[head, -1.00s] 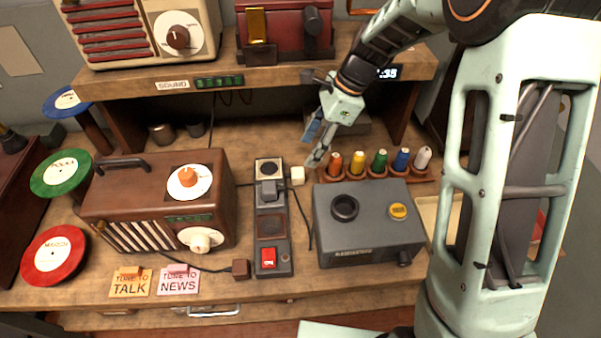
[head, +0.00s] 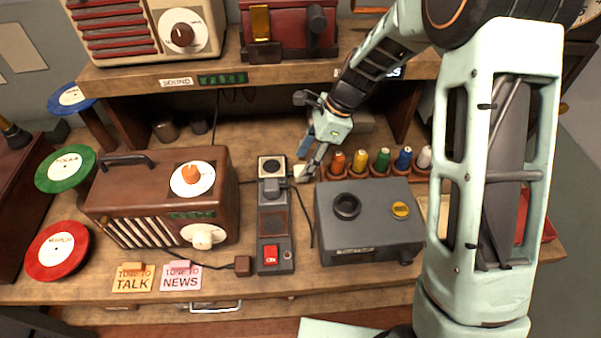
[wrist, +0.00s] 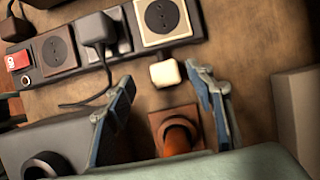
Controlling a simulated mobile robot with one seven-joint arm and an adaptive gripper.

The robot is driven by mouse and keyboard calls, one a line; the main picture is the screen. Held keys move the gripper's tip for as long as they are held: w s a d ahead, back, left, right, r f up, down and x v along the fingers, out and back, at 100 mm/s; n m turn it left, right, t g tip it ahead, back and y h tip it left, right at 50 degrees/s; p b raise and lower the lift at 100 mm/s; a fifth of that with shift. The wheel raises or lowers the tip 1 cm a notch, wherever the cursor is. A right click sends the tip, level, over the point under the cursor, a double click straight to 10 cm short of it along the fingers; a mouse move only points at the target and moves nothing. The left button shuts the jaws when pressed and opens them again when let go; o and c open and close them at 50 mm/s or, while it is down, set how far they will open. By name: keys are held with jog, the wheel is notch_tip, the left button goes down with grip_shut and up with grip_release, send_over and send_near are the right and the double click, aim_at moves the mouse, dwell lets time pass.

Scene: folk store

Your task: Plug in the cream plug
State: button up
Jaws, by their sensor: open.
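The cream plug (head: 301,174) is a small pale block lying on the bench just right of the power strip (head: 284,262). In the wrist view the cream plug (wrist: 166,73) shows between the spread fingertips, just below the strip's cream-framed socket (wrist: 181,33). That socket is empty, at the far end of the strip in the head view (head: 281,160). My gripper (head: 302,164) is open, at the plug; its fingers (wrist: 160,80) lie either side of it in the wrist view. I cannot tell whether they touch it. A black plug (wrist: 96,28) fills the neighbouring socket.
A grey box (head: 368,225) and a rack of coloured spools (head: 372,173) stand right of the plug. A brown radio (head: 130,195) stands left of the strip. A brown plug (head: 242,266) lies by the strip's near end. A shelf (head: 300,73) overhangs behind.

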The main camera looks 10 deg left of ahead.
aim_at(300, 169)
jog(key=f, duration=0.3)
jog(key=shift+w+a+f, duration=0.15)
jog(key=shift+a+f, duration=0.15)
jog(key=shift+a, duration=0.1)
jog(key=shift+a+f+p, duration=0.25)
jog(key=shift+f+p, duration=0.05)
jog(key=shift+f, duration=0.2)
jog(key=shift+c, duration=0.2)
jog(key=c, duration=1.1)
jog(key=shift+r, duration=0.2)
